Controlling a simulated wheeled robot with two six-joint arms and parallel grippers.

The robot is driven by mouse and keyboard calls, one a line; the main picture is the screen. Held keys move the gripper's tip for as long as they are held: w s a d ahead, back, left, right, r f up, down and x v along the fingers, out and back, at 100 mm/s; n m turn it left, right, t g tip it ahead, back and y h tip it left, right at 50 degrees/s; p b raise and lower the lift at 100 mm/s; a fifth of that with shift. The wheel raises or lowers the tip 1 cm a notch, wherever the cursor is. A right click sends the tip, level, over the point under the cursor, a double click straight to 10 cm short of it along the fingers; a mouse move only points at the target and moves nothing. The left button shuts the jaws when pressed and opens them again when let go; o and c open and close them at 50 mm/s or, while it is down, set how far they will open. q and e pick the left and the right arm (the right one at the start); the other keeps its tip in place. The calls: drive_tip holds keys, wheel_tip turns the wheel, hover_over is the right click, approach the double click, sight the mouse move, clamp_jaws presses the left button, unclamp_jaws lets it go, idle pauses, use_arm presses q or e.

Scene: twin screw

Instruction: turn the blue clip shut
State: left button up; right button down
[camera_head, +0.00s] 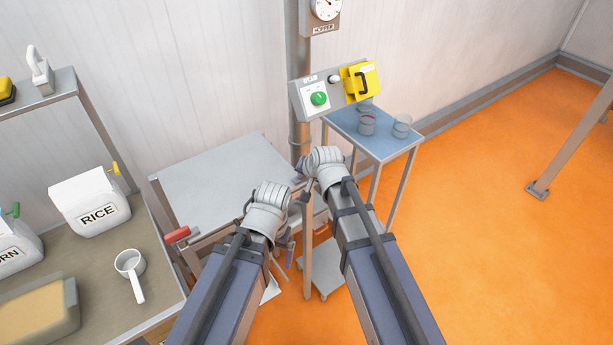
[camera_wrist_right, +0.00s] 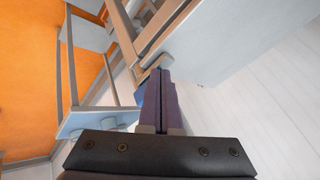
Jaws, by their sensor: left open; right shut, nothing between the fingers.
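I cannot make out a blue clip in either view. In the head view, my left gripper (camera_head: 288,248) is mostly hidden behind its own wrist, low in front of the grey table. My right gripper (camera_head: 302,166) is largely hidden behind its wrist near the table's right edge. In the right wrist view, the two dark fingers of my right gripper (camera_wrist_right: 160,76) are together with nothing between them. Their tips are close to the edge of a metal frame; I cannot tell whether they touch it.
The grey table (camera_head: 205,180) has a red handle (camera_head: 177,235) at its front left. A RICE bag (camera_head: 92,203) with a yellow clip (camera_head: 115,168) and a white scoop (camera_head: 130,266) are at left. A blue-topped stand (camera_head: 383,140) is right; orange floor (camera_head: 500,220) is clear there.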

idle(0.7)
drive_tip(key=s+d+r+p, duration=0.1)
drive_tip(key=s+r+p, duration=0.7)
drive_tip(key=s, duration=0.1)
drive_tip(key=shift+s, duration=0.2)
drive_tip(key=shift+d+f, duration=0.1)
idle(0.3)
drive_tip(key=s+d+f+n+g+h+b, duration=0.2)
drive_tip(key=s+f+n+g+h+b, duration=0.2)
drive_tip(key=s, duration=1)
wheel_tip(320, 180, down, 5)
drive_tip(key=n+g+b, duration=0.1)
drive_tip(key=n+g, duration=0.2)
drive_tip(key=n, duration=0.1)
drive_tip(key=shift+s+n, duration=0.25)
drive_tip(key=shift+n, duration=0.05)
drive_tip(key=c, duration=1.6)
unclamp_jaws()
